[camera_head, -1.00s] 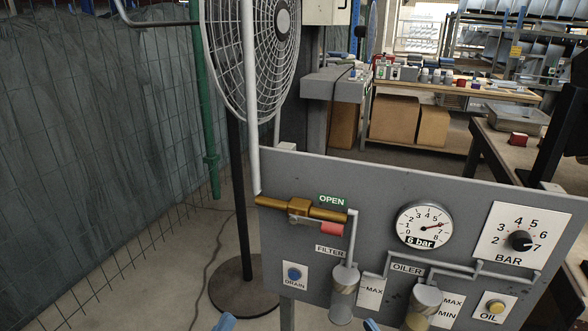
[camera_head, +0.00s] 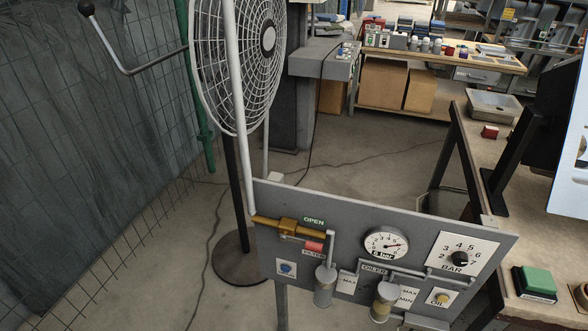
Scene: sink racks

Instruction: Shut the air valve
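The air valve (camera_head: 287,226) is a brass body on the pipe at the left of the grey panel (camera_head: 345,215). Its lever with a red grip (camera_head: 314,246) lies just below the brass body and runs roughly along it. A green "OPEN" label (camera_head: 313,221) sits above the valve. The pressure gauge (camera_head: 386,245) to the right is marked 6 bar, and its needle points right. Neither of my grippers shows in the head view.
A large fan (camera_head: 240,60) stands behind the panel's left side. A bent rod with a black ball (camera_head: 86,8) is at upper left. A workbench (camera_head: 495,165) with a green button (camera_head: 537,280) is at right. The floor left of the panel is mostly clear.

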